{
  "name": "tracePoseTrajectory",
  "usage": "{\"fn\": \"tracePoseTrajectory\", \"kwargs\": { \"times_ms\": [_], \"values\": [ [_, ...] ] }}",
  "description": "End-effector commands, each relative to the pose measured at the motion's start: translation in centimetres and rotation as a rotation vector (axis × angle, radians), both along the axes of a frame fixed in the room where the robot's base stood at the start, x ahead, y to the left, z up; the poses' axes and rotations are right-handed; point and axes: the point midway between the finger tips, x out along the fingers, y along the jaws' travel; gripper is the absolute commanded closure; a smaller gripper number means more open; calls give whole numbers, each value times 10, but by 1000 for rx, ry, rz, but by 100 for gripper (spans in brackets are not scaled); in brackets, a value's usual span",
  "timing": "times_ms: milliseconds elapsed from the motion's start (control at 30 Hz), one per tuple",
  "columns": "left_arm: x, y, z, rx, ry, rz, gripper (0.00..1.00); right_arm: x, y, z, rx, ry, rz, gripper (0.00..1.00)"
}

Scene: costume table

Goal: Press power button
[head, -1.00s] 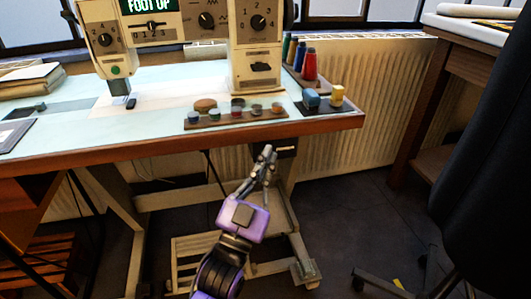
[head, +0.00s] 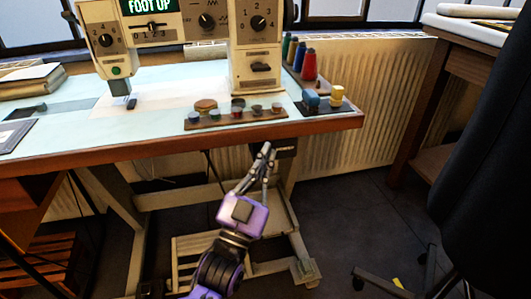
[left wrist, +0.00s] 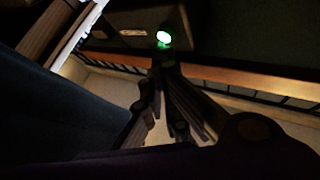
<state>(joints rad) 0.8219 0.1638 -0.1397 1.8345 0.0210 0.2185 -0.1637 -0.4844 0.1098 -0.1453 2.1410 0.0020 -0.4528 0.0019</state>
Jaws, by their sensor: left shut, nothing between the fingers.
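A round green-lit button (left wrist: 164,38) glows on a dark box (left wrist: 130,30) in the left wrist view. In the head view a dark box (head: 289,147) hangs under the front edge of the sewing table; its button face is not visible there. My left gripper (head: 267,147) is shut and empty, pointing up below the tabletop beside that box. In the left wrist view its fingertips (left wrist: 164,62) are just below the lit button; I cannot tell whether they touch it. My right gripper is not in view.
The sewing machine (head: 258,55) stands on the table (head: 150,123), its display reading "FOOT UP". Thread spools (head: 309,68) and a rack of small pots (head: 237,114) stand near the right end. A dark chair (head: 480,170) is at the right. Table legs surround the lower arm.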

Motion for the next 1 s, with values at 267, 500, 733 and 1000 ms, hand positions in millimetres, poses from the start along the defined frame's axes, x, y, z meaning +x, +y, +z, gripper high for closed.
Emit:
{"fn": "tracePoseTrajectory", "kwargs": {
  "times_ms": [267,500,733,1000],
  "values": [
    [3,1,0,0,0,0,100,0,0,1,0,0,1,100],
    [6,2,0,0,-1,0,100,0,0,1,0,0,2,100],
    [9,3,0,0,0,0,100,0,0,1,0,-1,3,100],
    [6,2,0,0,0,0,100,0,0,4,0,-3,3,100]
  ]
}}
